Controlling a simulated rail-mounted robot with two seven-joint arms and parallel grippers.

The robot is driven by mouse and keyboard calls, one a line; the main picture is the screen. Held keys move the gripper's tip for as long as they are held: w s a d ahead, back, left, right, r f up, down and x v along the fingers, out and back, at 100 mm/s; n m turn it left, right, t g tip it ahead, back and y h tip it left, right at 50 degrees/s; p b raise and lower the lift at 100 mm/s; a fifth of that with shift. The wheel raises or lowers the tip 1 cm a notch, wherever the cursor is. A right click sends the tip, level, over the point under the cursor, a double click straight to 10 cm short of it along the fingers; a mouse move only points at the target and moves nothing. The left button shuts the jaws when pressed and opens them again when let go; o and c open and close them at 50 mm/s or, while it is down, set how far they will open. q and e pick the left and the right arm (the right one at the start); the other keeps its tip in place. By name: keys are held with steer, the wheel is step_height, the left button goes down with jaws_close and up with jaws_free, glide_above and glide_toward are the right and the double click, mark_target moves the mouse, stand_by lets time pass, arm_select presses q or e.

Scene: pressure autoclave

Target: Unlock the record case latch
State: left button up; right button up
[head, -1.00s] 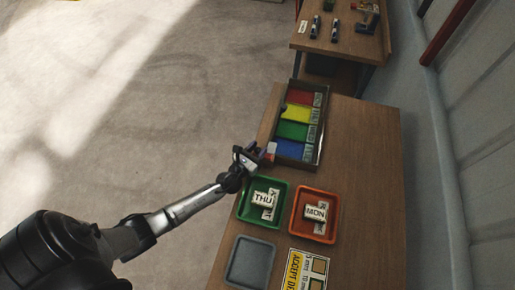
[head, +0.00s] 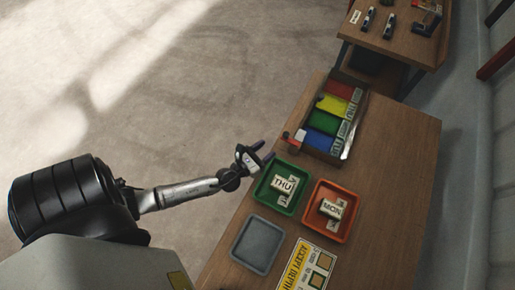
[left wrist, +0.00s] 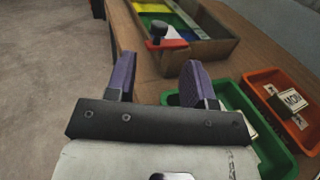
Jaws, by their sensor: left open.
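The record case (head: 349,138) is an open wooden box on the table with red, yellow, green and blue compartments. At its near left corner sits the latch (head: 299,137), with red and white parts. In the left wrist view the latch (left wrist: 174,44) shows a dark round knob above a red piece, beside the case wall. My left gripper (head: 263,152) is to the left of the latch and apart from it. In the left wrist view its purple fingers (left wrist: 158,80) are spread with nothing between them. Whether the latch is locked cannot be told. My right gripper is out of view.
A grey tray (head: 258,245) and a yellow-edged card (head: 306,267) lie nearer. A second table (head: 395,38) stands behind.

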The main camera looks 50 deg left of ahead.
arm_select(q)
steer(key=shift+s+d, duration=0.15)
steer(key=shift+s, duration=1.65)
